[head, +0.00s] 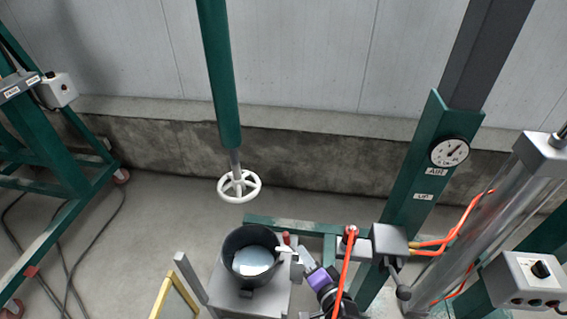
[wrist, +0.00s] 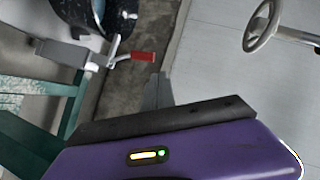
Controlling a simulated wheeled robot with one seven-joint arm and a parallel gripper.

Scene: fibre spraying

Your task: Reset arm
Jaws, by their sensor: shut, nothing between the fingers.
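My gripper (head: 284,250) is at the lower middle of the head view, at the end of my purple and black wrist. Its pale fingers are close together and empty, just right of the dark pot (head: 231,245). I cannot tell whether they touch anything there. A small red handle (head: 287,238) shows just above the fingers. In the wrist view, my grey fingertips (wrist: 158,88) are shut, below and apart from the red handle (wrist: 143,56). The speckled dark pot (wrist: 122,18) is at the upper left there, partly cut off.
A white handwheel (head: 239,186) hangs on a green post above the pot. An orange hose (head: 343,275) passes in front of my wrist. A green column with an air gauge (head: 450,152) and a control box (head: 527,280) stand at the right. Floor at left of the pot is mostly clear.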

